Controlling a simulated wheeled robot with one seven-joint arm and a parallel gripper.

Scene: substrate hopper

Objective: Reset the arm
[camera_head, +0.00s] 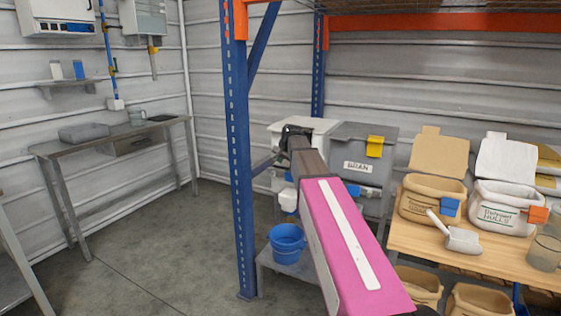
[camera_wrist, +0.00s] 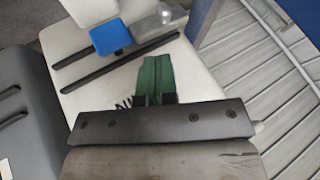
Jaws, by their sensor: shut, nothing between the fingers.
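My gripper (camera_wrist: 156,62) shows in the wrist view, its two green fingers pressed together with nothing between them. It is over or in front of a white hopper (camera_wrist: 110,80) with black slots and a blue part (camera_wrist: 110,38). In the head view my arm reaches away from the camera, and its dark wrist end is in front of the white hopper (camera_head: 318,125). The fingers cannot be made out there. A grey hopper (camera_head: 366,150) with a yellow tab and a label stands to the right of the white one.
A blue rack post (camera_head: 240,180) stands close to the left of my arm. A blue bucket (camera_head: 287,240) sits below. A wooden table (camera_head: 420,240) at right holds open bins and a scoop (camera_head: 458,236). A metal bench (camera_head: 115,146) stands far left. The floor between is clear.

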